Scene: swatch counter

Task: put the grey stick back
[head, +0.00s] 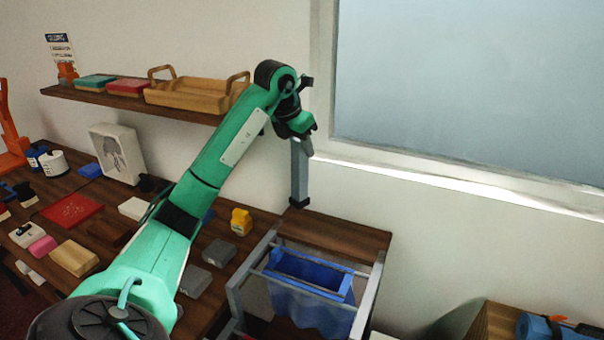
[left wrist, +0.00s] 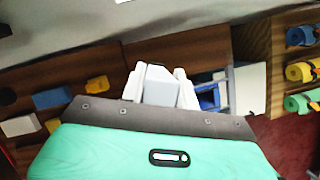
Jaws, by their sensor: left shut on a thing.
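My left gripper (head: 301,134) is high at the middle of the head view, in front of the wall. It is shut on the grey stick (head: 300,172), which hangs down from it nearly upright and has a dark lower end. That end shows near the back left corner of a wooden top (head: 345,236); I cannot tell if it touches. In the left wrist view, the pale grey stick (left wrist: 160,86) sits between the two light fingers. My right gripper is not in view.
A blue bin (head: 305,272) hangs in a grey frame below the wooden top. The counter at left holds several blocks, a yellow object (head: 241,221) and a red mat (head: 72,210). A wall shelf (head: 130,101) carries a wooden tray (head: 190,95). A window is at right.

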